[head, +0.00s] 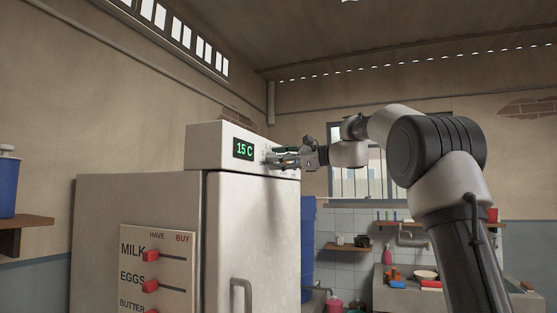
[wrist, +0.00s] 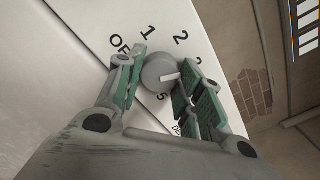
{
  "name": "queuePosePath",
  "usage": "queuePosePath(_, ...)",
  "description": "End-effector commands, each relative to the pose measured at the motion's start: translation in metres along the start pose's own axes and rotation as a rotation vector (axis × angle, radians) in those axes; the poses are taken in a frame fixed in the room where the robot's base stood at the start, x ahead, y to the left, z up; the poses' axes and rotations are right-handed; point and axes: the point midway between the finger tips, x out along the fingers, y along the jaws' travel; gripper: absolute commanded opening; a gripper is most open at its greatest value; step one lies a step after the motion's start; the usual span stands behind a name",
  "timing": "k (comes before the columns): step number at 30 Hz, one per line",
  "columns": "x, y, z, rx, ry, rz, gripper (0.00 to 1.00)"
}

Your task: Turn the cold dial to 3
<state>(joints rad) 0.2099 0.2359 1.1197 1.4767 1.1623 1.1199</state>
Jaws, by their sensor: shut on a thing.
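The cold dial (wrist: 158,68) is a round grey knob with a white pointer line on a white panel, ringed by marks OFF, 1, 2, a partly covered 3, and 5. The pointer faces right in the wrist view, roughly toward the partly covered 3; the exact setting is hard to tell. My gripper (wrist: 158,76) has its green-padded fingers on either side of the knob, shut on it. In the head view my gripper (head: 272,160) is at the front of the fridge's top box (head: 208,150), hiding the dial. The green display (head: 243,149) reads 15 C.
The fridge door (head: 250,230) has a vertical handle (head: 240,293) below. A board with MILK, EGGS and BUTTER sliders (head: 158,265) is on the fridge's side. A wall shelf (head: 25,222) with a blue container is at left; a sink counter (head: 400,272) is behind at right.

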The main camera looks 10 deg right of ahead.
Motion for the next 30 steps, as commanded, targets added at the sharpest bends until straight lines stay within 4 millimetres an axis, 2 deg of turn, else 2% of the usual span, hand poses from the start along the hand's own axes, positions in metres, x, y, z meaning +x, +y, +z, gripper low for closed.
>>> queuePosePath(20, -0.0002, 0.0007, -0.0021, 0.059, 0.003, 0.002, 0.13)
queuePosePath(21, -0.0002, 0.0007, -0.0021, 0.059, 0.003, 0.002, 0.44)
queuePosePath(23, -0.0002, 0.0006, -0.0019, 0.059, 0.003, 0.002, 0.55)
queuePosePath(24, -0.0002, 0.0006, -0.0017, 0.059, 0.002, 0.002, 0.59)
queuePosePath(30, -0.0001, 0.0004, -0.0009, 0.058, 0.001, 0.001, 0.59)
